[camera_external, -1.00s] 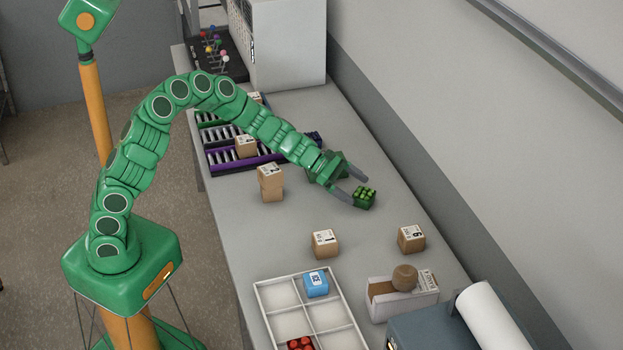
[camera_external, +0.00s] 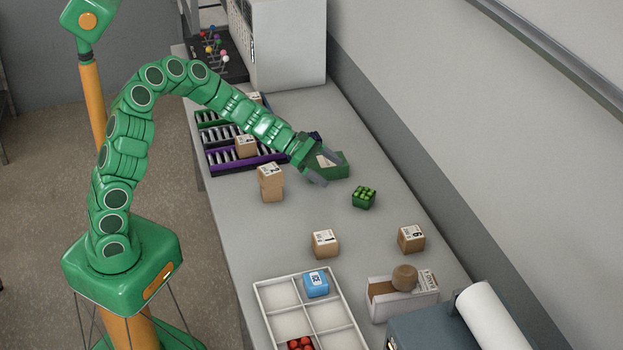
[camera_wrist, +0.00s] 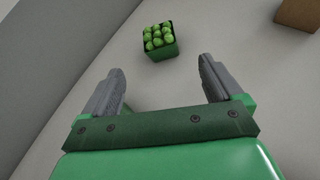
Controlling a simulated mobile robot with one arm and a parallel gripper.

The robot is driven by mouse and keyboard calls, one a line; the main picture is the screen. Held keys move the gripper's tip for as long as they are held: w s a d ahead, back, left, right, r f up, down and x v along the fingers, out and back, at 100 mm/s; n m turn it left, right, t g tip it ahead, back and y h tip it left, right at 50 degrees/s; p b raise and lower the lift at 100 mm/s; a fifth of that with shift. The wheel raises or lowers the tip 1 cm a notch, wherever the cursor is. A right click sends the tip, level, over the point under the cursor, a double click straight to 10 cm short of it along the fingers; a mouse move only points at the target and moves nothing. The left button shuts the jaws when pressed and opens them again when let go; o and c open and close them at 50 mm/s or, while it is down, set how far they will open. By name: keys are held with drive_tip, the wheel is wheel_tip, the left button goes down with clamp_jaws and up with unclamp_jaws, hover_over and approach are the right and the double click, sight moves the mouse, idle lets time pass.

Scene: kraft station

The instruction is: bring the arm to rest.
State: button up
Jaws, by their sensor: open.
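My gripper (camera_external: 325,171) is open and empty above the bench, up and left of a small green box of round green items (camera_external: 363,197). In the wrist view the two grey fingers of my gripper (camera_wrist: 160,85) are spread wide with nothing between them. The green box (camera_wrist: 160,40) sits upright on the bench beyond the fingertips, apart from them.
Single cartons (camera_external: 324,243) and (camera_external: 411,238) stand nearer the front. A white divided tray (camera_external: 262,300) holds a blue box (camera_external: 316,284) and red items. Roller racks (camera_external: 225,160) lie behind. A wall bounds the right.

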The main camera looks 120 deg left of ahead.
idle(0.5)
drive_tip(key=w+d+r+m+h, duration=0.3)
drive_tip(key=w+d+r+m, duration=0.3)
drive_tip(key=d, duration=0.5)
drive_tip(key=d+r+m+g+h, duration=0.15)
drive_tip(key=d+m, duration=0.25)
drive_tip(key=d, duration=0.5)
drive_tip(key=w+d+r+m+g, duration=0.1)
drive_tip(key=d+r+m+g, duration=0.15)
drive_tip(key=d+m, duration=0.4)
drive_tip(key=d+r+m+g+h, duration=0.1)
drive_tip(key=d+r+m+g, duration=0.15)
drive_tip(key=d, duration=0.75)
drive_tip(key=s+d+r+m+g+y, duration=0.2)
drive_tip(key=s+d+m, duration=0.4)
drive_tip(key=s, duration=0.3)
drive_tip(key=s+d+r+m+g+y, duration=0.1)
drive_tip(key=s+d+m+g+y, duration=0.15)
drive_tip(key=s+d+m, duration=0.45)
drive_tip(key=s+d+f+m+g, duration=0.1)
drive_tip(key=s+d, duration=0.1)
drive_tip(key=s, duration=0.6)
drive_tip(key=s+d+f+m+g, duration=0.1)
drive_tip(key=s+d+f+g, duration=0.1)
drive_tip(key=s, duration=0.6)
drive_tip(key=shift+f, duration=0.2)
